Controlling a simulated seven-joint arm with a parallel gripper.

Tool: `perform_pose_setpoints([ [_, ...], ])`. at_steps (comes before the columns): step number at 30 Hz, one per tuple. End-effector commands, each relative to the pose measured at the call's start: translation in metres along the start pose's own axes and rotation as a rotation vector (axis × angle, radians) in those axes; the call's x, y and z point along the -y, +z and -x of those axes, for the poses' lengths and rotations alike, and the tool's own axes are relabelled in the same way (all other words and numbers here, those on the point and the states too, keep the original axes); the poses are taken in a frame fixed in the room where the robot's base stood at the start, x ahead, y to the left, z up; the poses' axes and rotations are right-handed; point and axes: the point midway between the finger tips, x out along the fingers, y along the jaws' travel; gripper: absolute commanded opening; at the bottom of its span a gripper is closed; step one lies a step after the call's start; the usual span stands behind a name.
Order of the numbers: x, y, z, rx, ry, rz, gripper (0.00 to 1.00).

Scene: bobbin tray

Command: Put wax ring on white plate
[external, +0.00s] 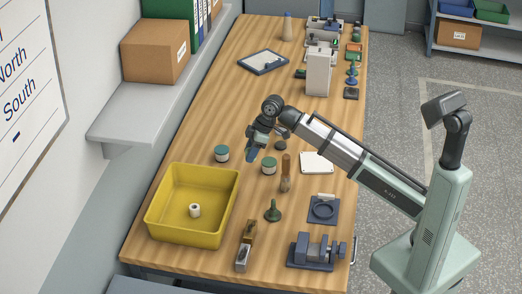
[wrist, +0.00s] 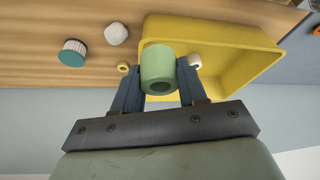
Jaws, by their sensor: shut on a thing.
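My gripper (external: 252,155) hangs over the middle of the bench, past the far right corner of the yellow tray. In the wrist view its blue fingers (wrist: 157,88) are shut on a pale green hollow cylinder (wrist: 158,62), whose dark hole faces the camera. I cannot make out the cylinder in the external view. A small yellow ring (wrist: 123,67) lies left of the fingers in the wrist view; I cannot tell if it is the wax ring. A flat white square plate (external: 317,162) lies on the bench to the right of my gripper, empty.
The yellow tray (external: 170,235) holds a white spool (external: 194,210). A clipboard (external: 263,62) lies farther back.

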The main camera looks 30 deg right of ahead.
Motion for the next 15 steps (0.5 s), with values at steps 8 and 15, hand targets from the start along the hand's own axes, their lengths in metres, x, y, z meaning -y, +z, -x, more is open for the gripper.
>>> perform_pose_setpoints([
  [8,-0.056,0.03,0.01,0.0,0.035,-0.085,0.13],
  [15,-0.119,0.082,0.022,0.0,0.08,-0.192,0.13],
])
